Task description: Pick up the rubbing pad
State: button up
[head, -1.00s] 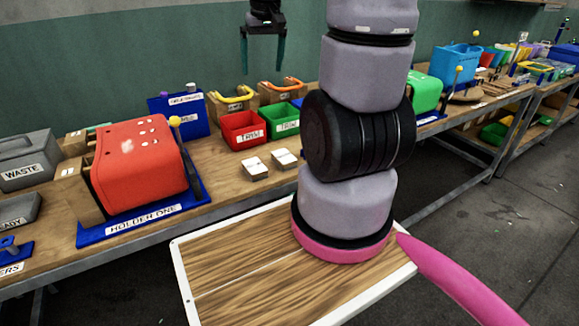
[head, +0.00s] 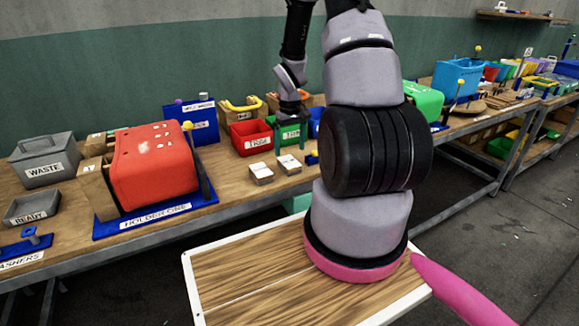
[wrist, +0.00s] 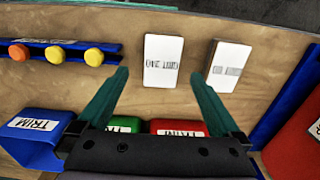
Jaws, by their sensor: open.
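I cannot tell for sure which thing is the rubbing pad; no label I can read names one. My gripper (head: 291,146) hangs over the bench in front of the green bin, its two teal fingers apart and empty. In the wrist view my gripper (wrist: 160,76) points at two small white-topped labelled blocks. The one block (wrist: 163,61) lies just ahead of and between the fingertips, and it is the right one in the head view (head: 289,164). The other block (wrist: 229,65) lies beside it, outside the fingers. Neither is gripped.
The wooden bench (head: 232,194) bears a red rounded block (head: 152,160) on a blue holder, a red bin (head: 250,137), a green bin (head: 290,132) and a grey waste box (head: 43,160). A blue rail (wrist: 60,47) with yellow and orange knobs stands beside the blocks.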

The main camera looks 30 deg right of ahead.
aim_at(289, 161)
jog(key=shift+a+f, duration=0.15)
jog(key=shift+f, duration=2.6)
jog(key=c, duration=1.4)
notch_tip(289, 161, up, 10)
jog(key=shift+r, duration=0.1)
